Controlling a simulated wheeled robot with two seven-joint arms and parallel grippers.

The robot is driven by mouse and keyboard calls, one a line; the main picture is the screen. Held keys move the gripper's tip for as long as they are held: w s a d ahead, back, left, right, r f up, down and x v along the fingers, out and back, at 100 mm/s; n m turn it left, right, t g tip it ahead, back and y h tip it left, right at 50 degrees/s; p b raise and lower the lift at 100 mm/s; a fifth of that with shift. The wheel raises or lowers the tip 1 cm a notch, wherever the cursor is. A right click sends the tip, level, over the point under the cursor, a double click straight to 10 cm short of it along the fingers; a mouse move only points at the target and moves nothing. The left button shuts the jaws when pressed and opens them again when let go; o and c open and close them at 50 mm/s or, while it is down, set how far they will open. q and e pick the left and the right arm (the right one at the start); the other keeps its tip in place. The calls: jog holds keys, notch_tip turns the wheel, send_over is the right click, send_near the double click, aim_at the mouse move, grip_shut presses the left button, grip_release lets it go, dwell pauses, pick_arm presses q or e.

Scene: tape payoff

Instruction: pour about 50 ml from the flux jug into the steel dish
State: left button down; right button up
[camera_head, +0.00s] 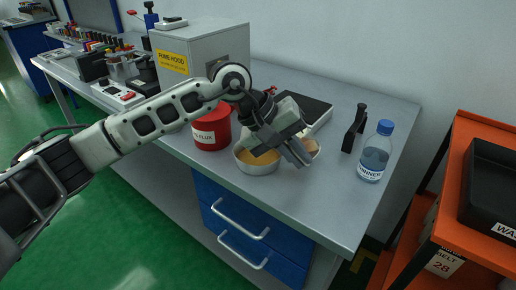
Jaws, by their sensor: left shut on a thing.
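The red flux jug (211,136), with a white label reading FLUX, stands upright on the bench, its top partly hidden by my left arm. A round steel dish (256,170) with amber contents sits to its right. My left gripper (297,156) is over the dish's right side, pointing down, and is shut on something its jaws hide. A pale rim with tan inside (313,149) shows just right of the jaws; I cannot tell whether it is the held thing or a separate container. My right gripper is not in view.
A clear thinner bottle (375,154) with a blue cap and a dark upright tool (354,130) stand at right. A dark flat device (303,107) lies behind the gripper. The fume hood box (196,56) is behind my arm. The bench front (300,215) is clear.

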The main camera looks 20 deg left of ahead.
pick_arm(q)
jog(key=shift+w+d+r+y+p, duration=0.2)
jog(key=shift+d+r+y+p, duration=0.2)
jog(key=shift+d+y+p, duration=0.35)
jog(key=shift+w+d+g+y+p, duration=0.2)
jog(key=shift+d+g+y+p, duration=0.3)
jog(key=shift+y, duration=0.55)
jog(key=d+y, duration=0.1)
jog(key=y, duration=0.1)
jog(key=d+f+g+y, duration=0.1)
jog(key=y, duration=0.1)
jog(key=shift+w+d+p, duration=0.3)
jog(key=shift+w+p, duration=0.05)
jog(key=shift+p, duration=0.05)
